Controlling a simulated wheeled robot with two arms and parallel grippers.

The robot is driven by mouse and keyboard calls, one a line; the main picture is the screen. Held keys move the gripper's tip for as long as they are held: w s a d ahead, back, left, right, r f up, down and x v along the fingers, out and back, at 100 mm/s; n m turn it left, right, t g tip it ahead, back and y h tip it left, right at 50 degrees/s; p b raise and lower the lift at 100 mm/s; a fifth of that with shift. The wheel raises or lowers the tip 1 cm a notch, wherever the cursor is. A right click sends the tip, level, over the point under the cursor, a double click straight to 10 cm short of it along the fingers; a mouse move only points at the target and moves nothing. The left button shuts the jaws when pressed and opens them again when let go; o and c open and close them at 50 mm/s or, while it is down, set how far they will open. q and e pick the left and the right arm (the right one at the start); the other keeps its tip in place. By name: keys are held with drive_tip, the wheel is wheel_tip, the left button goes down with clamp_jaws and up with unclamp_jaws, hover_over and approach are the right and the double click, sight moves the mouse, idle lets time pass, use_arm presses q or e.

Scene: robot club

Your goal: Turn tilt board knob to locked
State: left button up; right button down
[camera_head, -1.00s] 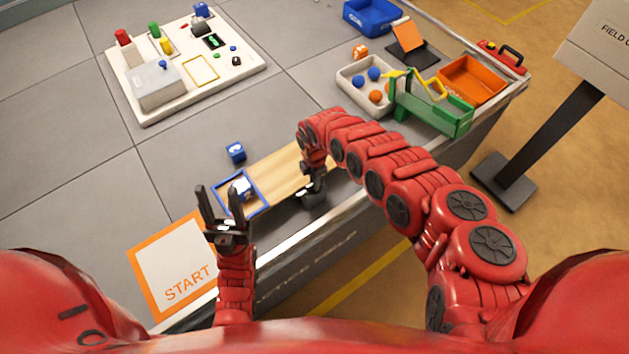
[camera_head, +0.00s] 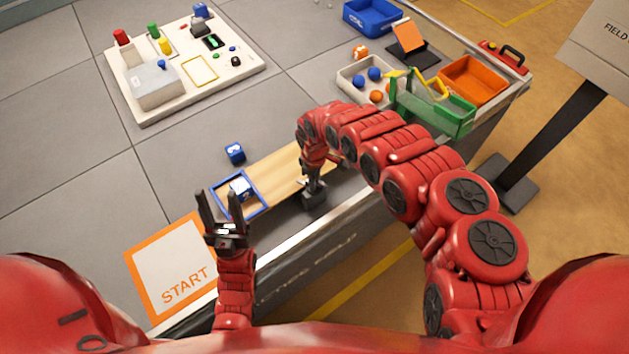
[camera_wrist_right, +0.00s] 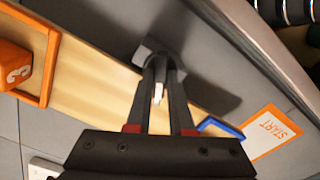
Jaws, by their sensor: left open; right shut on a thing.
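The tilt board (camera_head: 272,176) is a wooden plank along the near edge of the field. It has a blue frame at its left end. The right wrist view shows the board (camera_wrist_right: 90,85) with an orange frame at its other end. My right gripper (camera_wrist_right: 160,72) is shut on a small grey knob (camera_wrist_right: 146,50) at the board's side. The fingers cover much of the knob, and I cannot read its lock setting. In the head view my right gripper (camera_head: 314,190) is at the board's near side. My left gripper (camera_head: 221,202) is open and empty, near the blue frame.
An orange block (camera_wrist_right: 14,66) is in the orange frame. A START pad (camera_head: 175,272) is at left. A ball tray (camera_head: 350,80) and green piece (camera_head: 445,115) are at right.

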drive_tip(key=m+b, duration=0.1)
drive_tip(key=m, duration=0.3)
drive_tip(key=shift+s, duration=0.1)
drive_tip(key=shift+m, duration=0.7)
drive_tip(key=c, duration=0.8)
unclamp_jaws()
drive_tip(key=shift+r, duration=0.15)
